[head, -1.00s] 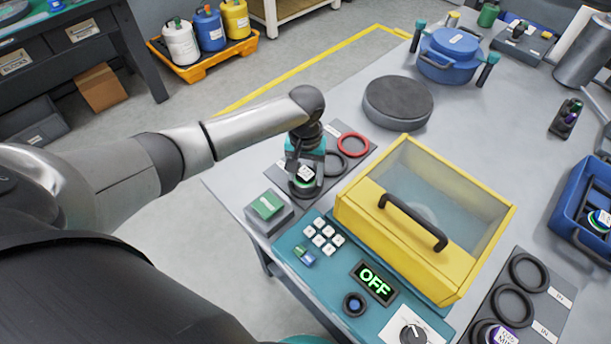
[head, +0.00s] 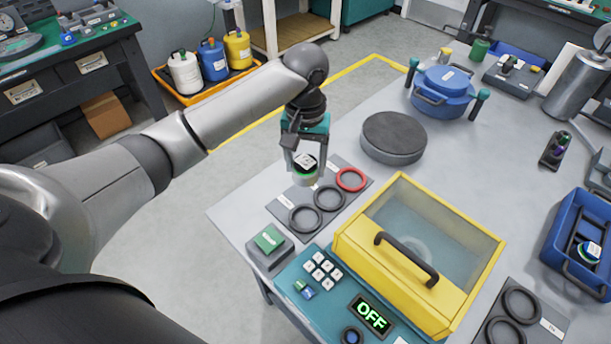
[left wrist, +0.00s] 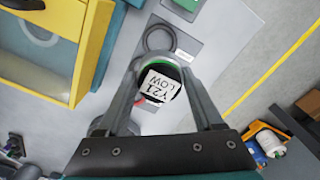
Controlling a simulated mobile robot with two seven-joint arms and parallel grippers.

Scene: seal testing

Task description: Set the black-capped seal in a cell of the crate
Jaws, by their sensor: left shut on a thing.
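My left gripper (head: 306,172) is shut on a seal (head: 306,162) and holds it above the ring mat. In the left wrist view the seal (left wrist: 160,84) shows a black cap, a white label reading "YZ1 LOW" and a green edge, between the fingers (left wrist: 160,100). The blue crate (head: 562,258) stands at the right edge of the head view, far from the gripper and partly cut off. A seal with a white label (head: 589,250) sits inside it; the other cells are largely hidden. My right gripper is not in view.
A grey mat (head: 283,205) bears two black rings and a red ring (head: 351,180). A yellow-framed clear-topped box (head: 395,272) stands between the mat and the crate. A round dark disc (head: 394,135) and a blue pot (head: 446,85) stand behind.

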